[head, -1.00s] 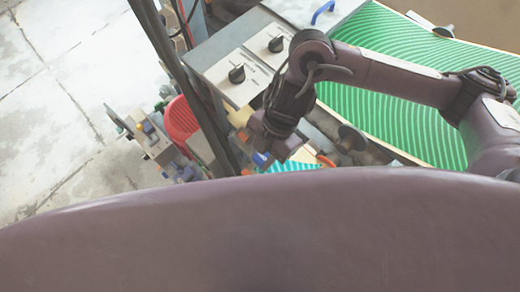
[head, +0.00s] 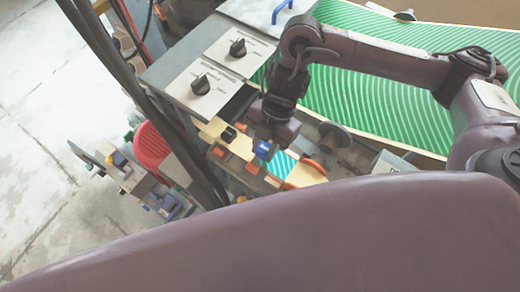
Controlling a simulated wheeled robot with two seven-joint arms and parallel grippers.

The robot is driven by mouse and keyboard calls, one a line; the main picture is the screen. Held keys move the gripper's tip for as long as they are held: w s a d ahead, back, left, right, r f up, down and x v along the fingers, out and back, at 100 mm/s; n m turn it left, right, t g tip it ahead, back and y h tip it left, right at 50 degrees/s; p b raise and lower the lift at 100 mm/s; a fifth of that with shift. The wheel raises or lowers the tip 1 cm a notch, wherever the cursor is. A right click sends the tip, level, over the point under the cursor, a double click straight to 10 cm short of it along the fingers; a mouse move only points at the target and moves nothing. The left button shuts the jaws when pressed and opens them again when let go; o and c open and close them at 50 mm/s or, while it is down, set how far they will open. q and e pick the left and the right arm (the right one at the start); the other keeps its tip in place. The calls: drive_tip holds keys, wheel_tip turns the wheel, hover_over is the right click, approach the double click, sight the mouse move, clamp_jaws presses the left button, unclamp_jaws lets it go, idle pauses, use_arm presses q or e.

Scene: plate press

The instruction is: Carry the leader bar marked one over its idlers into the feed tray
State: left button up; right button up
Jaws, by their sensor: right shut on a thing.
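My right gripper (head: 266,140) points down from the end of my right arm, over the narrow strip path beside the control box. It is shut on a small blue piece (head: 264,149), which I take to be the leader bar; its mark is too small to read. A teal-and-white striped strip (head: 284,164) lies right beside it. Orange blocks (head: 253,168) sit close below the jaws, and a pale board (head: 306,174) lies to the right. I cannot pick out the idlers or the feed tray for certain. My left gripper is not in view.
The control box (head: 205,90) with two black knobs stands behind the gripper. A green patterned sheet (head: 380,100) covers the bed at right. Dark posts (head: 135,95) rise at left. A red round part (head: 152,144) and small fittings stand beside them. My body hides the front.

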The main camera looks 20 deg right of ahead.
sight(264, 156)
drive_tip(key=shift+f+b, duration=1.35)
drive_tip(key=shift+f, duration=0.85)
drive_tip(key=o, duration=1.1)
drive_tip(key=shift+v, duration=3.9)
